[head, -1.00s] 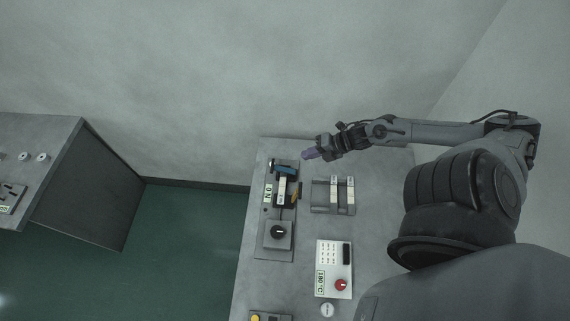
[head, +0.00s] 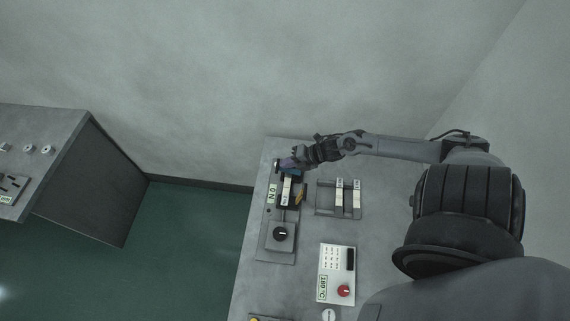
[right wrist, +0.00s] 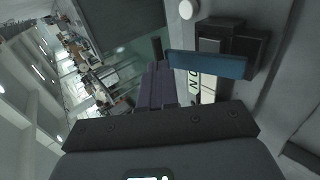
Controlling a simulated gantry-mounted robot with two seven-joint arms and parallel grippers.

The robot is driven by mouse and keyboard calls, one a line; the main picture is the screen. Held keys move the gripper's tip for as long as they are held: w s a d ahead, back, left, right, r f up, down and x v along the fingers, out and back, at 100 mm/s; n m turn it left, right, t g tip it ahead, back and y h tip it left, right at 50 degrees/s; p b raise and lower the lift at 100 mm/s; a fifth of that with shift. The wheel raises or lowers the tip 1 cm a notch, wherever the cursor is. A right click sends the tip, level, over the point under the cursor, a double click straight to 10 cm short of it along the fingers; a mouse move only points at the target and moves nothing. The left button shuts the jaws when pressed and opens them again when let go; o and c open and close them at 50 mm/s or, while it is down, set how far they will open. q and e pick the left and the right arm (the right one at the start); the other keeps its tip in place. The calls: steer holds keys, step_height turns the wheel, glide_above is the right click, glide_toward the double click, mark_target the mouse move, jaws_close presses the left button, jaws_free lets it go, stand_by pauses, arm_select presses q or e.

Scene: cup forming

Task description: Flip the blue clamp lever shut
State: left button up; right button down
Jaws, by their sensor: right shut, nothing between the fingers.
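The blue clamp lever (head: 293,175) is at the far end of the clamp fixture (head: 274,254) on the grey table, partly hidden by my right gripper in the head view. In the right wrist view the blue lever (right wrist: 207,65) is a flat bar lying across dark blocks. My right gripper (head: 285,163) is shut and empty, right at the lever. In the right wrist view its purple-grey fingers (right wrist: 157,82) are together beside the lever's left end. I cannot tell whether they touch it. My left gripper is not in view.
An orange part (head: 301,194) and a black knob (head: 280,234) are on the fixture. A rack with pale bars (head: 325,213) stands to its right. A control box with a red knob (head: 343,290) is nearer. A wall closes the far side; another bench (head: 60,122) stands left.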

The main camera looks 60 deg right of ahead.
steer(key=shift+w+a+f, duration=0.15)
steer(key=shift+w+f, duration=0.2)
steer(key=shift+w, duration=0.05)
